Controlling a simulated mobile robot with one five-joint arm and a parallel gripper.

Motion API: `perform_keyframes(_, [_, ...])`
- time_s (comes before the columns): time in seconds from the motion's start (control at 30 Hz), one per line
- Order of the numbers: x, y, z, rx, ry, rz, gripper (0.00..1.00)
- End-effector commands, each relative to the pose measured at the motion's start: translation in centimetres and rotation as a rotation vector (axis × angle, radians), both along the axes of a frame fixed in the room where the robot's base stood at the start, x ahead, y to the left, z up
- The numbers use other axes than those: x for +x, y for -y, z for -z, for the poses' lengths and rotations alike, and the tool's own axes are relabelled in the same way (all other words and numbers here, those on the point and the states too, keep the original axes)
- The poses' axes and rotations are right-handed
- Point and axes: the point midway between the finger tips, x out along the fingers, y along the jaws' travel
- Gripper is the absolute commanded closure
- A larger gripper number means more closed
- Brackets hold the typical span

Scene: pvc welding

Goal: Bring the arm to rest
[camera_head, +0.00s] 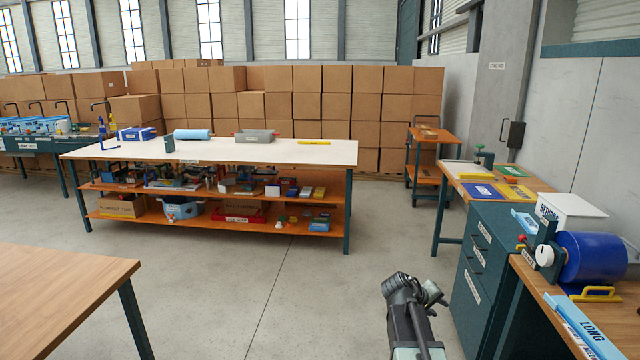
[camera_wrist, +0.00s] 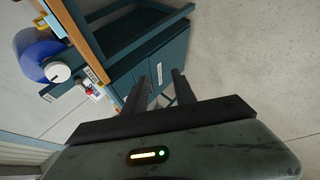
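My gripper (camera_wrist: 157,88) shows in the wrist view with its two dark fingers apart and nothing between them. Beyond the fingers are a dark teal cabinet (camera_wrist: 140,62) and the grey floor. In the head view my arm (camera_head: 408,315) is at the bottom, right of centre, over bare floor and left of the teal drawer cabinet (camera_head: 478,265). The fingertips are hard to make out in that view. The arm appears apart from the cabinet and holds nothing that I can see.
A wooden bench at right carries a blue cylinder (camera_head: 592,257) and a white box (camera_head: 570,212). A wooden table (camera_head: 60,300) stands at near left. A long white-topped bench (camera_head: 270,152) with loaded shelves stands farther off. Bare floor (camera_head: 300,290) lies between them.

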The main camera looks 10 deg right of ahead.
Motion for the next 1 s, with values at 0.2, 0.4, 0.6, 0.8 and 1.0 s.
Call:
perform_keyframes(0.2, [-3.9, -15.5, 6.8, 0.323, -0.065, -0.036, 0.68])
perform_keyframes(0.4, [-9.7, -23.8, 9.8, 0.596, -0.171, 0.007, 0.68])
perform_keyframes(0.6, [-15.0, -29.2, 8.7, 0.828, -0.312, 0.114, 0.68])
perform_keyframes(0.8, [-14.8, -29.0, 2.6, 0.822, -0.306, 0.11, 0.68])
perform_keyframes(1.0, [-14.7, -29.0, -4.2, 0.821, -0.305, 0.109, 0.68])
